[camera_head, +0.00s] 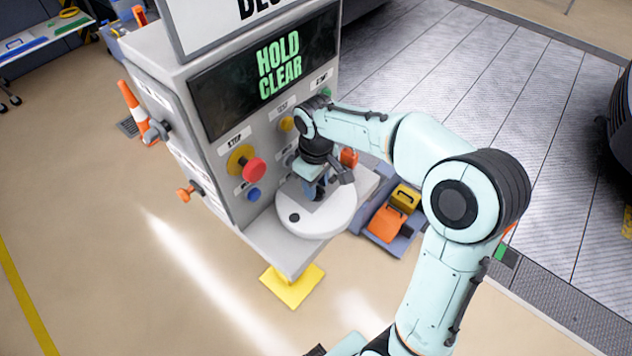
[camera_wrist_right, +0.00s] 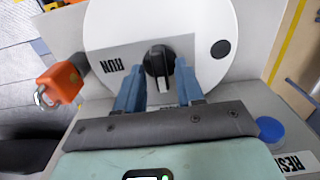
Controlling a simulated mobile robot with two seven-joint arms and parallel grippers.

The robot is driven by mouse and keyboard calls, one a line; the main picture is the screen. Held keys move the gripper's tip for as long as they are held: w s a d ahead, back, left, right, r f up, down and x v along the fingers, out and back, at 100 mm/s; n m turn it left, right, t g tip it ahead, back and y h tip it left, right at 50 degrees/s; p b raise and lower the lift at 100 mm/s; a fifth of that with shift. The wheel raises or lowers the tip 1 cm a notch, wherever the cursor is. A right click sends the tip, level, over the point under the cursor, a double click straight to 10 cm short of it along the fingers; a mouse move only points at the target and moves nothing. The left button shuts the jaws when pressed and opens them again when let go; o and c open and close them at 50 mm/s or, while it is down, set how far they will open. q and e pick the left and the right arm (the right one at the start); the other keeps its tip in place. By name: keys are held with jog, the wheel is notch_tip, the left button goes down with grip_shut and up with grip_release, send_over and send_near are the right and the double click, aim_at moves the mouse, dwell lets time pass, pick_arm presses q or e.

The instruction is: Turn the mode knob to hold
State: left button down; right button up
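The mode knob (camera_wrist_right: 158,64) is black with a white pointer line. It sits on a grey plate on a white round disc (camera_head: 312,220), and the line points toward my palm in the wrist view. A RUN label (camera_wrist_right: 112,79) is left of it there; I see no HOLD label by the knob. My right gripper (camera_wrist_right: 159,82) is open, its blue fingers on either side of the knob with small gaps. In the head view my right gripper (camera_head: 314,190) reaches down over the disc and hides the knob. My left gripper is not in view.
The console screen (camera_head: 270,70) reads HOLD CLEAR. A red stop button (camera_head: 254,169) and a blue button (camera_head: 253,194) are on the panel beside the disc. An orange padlock (camera_wrist_right: 62,82) hangs near the disc. Orange and yellow cases (camera_head: 386,224) sit beyond the shelf.

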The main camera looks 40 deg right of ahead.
dwell(0.3)
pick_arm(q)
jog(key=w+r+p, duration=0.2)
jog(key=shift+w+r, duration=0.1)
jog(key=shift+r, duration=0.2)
pick_arm(e)
notch_tip(320, 180, up, 13)
jog(key=shift+r, duration=0.15)
dwell(0.3)
